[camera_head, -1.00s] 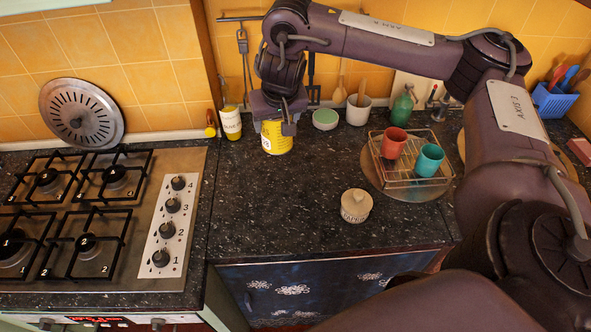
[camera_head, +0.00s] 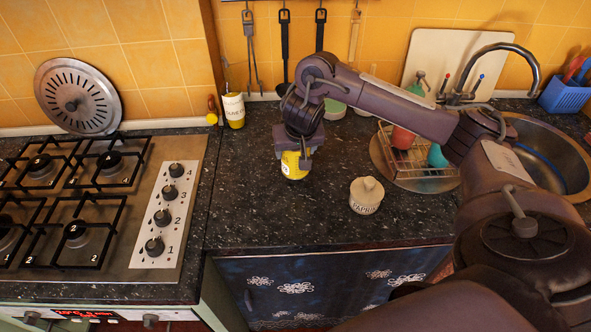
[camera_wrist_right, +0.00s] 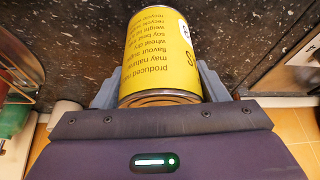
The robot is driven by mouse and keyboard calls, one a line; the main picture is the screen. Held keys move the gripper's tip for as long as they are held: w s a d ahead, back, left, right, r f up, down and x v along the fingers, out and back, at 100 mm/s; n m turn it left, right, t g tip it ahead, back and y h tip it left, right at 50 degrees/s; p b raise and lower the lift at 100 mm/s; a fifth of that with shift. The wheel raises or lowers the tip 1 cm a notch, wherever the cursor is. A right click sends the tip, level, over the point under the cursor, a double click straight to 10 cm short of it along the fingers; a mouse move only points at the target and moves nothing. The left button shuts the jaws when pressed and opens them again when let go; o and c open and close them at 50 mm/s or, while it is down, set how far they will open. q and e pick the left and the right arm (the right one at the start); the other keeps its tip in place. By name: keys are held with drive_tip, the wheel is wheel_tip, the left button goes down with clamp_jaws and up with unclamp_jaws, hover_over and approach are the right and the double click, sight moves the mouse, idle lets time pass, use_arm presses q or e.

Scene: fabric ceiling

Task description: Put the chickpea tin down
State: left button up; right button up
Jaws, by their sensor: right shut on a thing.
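The chickpea tin is a yellow can (camera_head: 293,168) at the middle of the dark speckled counter (camera_head: 250,215), left of and a little behind the lidded paprika jar. My right gripper (camera_head: 298,155) is shut on the tin from above and hides its upper part. The tin looks upright and low over the counter; I cannot tell whether its base touches. In the right wrist view, the tin's printed yellow side (camera_wrist_right: 160,50) sits between the two grey fingers (camera_wrist_right: 160,85). My left gripper is not in view.
The paprika jar (camera_head: 366,196) stands close to the right of the tin. A wire rack (camera_head: 425,160) with cups is farther right, partly behind my arm. A yellow-and-white container (camera_head: 233,110) stands at the back. The stove (camera_head: 90,220) is left. Counter in front of the tin is clear.

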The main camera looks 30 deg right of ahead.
sight(296, 162)
wheel_tip(296, 162, down, 4)
drive_tip(key=b, duration=0.2)
drive_tip(key=shift+f+b, duration=0.15)
drive_tip(key=shift+b, duration=0.2)
drive_tip(key=o, duration=1.3)
drive_tip(key=shift+f, duration=0.1)
